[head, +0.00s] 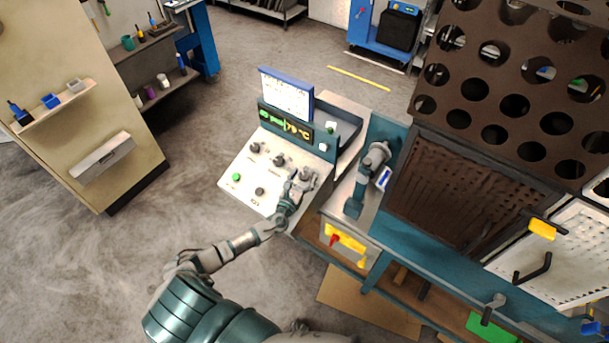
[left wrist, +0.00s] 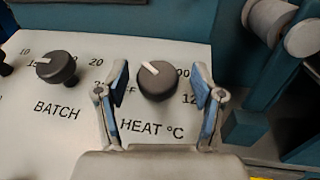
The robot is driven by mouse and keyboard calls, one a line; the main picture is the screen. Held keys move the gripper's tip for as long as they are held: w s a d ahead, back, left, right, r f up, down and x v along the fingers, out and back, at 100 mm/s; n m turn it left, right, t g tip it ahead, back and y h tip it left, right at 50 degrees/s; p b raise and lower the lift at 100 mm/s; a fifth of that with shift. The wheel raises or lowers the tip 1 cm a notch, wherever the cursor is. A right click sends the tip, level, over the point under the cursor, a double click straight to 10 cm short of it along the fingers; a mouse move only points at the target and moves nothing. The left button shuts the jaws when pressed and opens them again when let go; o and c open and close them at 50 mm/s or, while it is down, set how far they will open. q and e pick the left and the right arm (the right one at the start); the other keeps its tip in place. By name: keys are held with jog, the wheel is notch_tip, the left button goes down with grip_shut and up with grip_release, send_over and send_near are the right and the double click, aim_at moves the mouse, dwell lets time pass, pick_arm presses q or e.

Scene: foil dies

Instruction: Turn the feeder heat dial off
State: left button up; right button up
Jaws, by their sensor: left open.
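The feeder heat dial (left wrist: 156,84) is a round dark knob with a white pointer mark, above the label HEAT °C on a pale panel. The mark points up and slightly left, and part of the word OFF shows left of the knob behind a finger. My left gripper (left wrist: 160,97) is open, with one finger on each side of the dial; I cannot tell whether they touch it. In the head view my left gripper (head: 299,186) is over the right end of the feeder panel (head: 238,198) and partly hides the dial. My right gripper is out of view.
The batch dial (left wrist: 57,68) is left of the heat dial. A green button (head: 236,177) and a dark knob (head: 260,191) sit lower on the panel. A display (head: 298,131) reads about 79 °C. A teal and grey device (head: 368,177) stands to the right.

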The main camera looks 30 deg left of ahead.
pick_arm(q)
jog(key=shift+w, duration=0.5)
jog(key=shift+a, duration=0.15)
jog(key=shift+a, duration=0.1)
jog(key=c, duration=1.2)
jog(key=shift+o, duration=0.2)
